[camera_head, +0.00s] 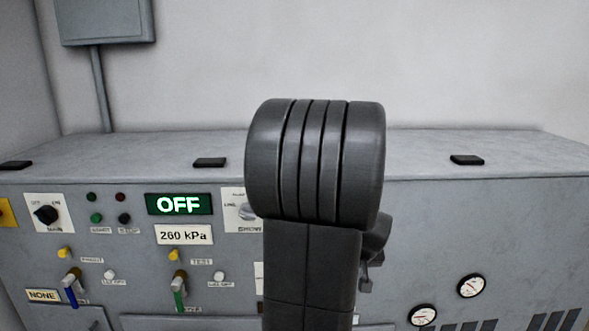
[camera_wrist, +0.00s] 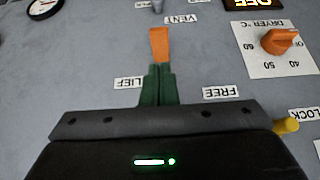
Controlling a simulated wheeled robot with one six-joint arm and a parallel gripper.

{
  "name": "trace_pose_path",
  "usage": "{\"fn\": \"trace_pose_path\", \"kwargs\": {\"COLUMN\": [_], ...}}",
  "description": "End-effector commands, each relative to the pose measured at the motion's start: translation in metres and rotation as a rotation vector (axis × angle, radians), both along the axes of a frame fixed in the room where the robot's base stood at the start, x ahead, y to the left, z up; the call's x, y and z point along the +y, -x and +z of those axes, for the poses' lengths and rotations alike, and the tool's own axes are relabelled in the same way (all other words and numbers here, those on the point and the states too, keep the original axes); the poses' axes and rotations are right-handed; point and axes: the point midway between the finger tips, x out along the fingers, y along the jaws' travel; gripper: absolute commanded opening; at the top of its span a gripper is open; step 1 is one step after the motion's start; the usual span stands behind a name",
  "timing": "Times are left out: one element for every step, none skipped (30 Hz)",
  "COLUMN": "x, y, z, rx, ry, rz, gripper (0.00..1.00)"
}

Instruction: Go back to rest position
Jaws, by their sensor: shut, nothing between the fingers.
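In the wrist view my gripper (camera_wrist: 158,70) shows as two narrow dark green fingers side by side, shut with nothing between them. An orange lever or handle (camera_wrist: 160,44) shows just beyond the fingertips; I cannot tell whether they touch it. In the head view my dark arm stands upright in the middle, and the fingers cannot be made out there.
A grey control panel (camera_head: 400,215) spans the head view, with an OFF display (camera_head: 179,204), a 260 kPa label (camera_head: 184,235), blue (camera_head: 70,292) and green (camera_head: 180,298) levers and gauges (camera_head: 472,286). An orange knob (camera_wrist: 279,41) sits right in the wrist view.

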Motion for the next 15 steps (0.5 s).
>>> {"fn": "trace_pose_path", "kwargs": {"x": [0.0, 0.0, 0.0, 0.0, 0.0, 0.0, 0.0, 0.0, 0.0, 0.0, 0.0, 0.0, 0.0, 0.0, 0.0], "y": [0.001, 0.001, 0.002, 0.002, 0.002, 0.003, 0.004, 0.004, 0.005, 0.006, 0.008, 0.011, 0.013, 0.015, 0.019], "z": [-0.005, -0.005, -0.004, -0.004, -0.004, -0.004, -0.004, -0.004, -0.003, 0.005, 0.01, 0.016, 0.024, 0.03, 0.037], "rx": [-0.019, -0.03, -0.044, -0.055, -0.066, -0.08, -0.09, -0.1, -0.114, -0.121, -0.125, -0.13, -0.129, -0.128, -0.128], "ry": [0.0, 0.0, 0.001, 0.001, 0.001, 0.001, 0.002, 0.003, 0.003, 0.004, 0.004, 0.004, 0.005, 0.005, 0.006], "rz": [-0.002, -0.002, -0.001, -0.002, -0.003, -0.003, -0.003, -0.003, -0.004, -0.004, -0.004, -0.003, -0.002, -0.002, -0.003], "gripper": [0.0, 0.0, 0.0, 0.0, 0.0, 0.0, 0.0, 0.0, 0.0, 0.0, 0.0, 0.0, 0.0, 0.0, 0.0]}}
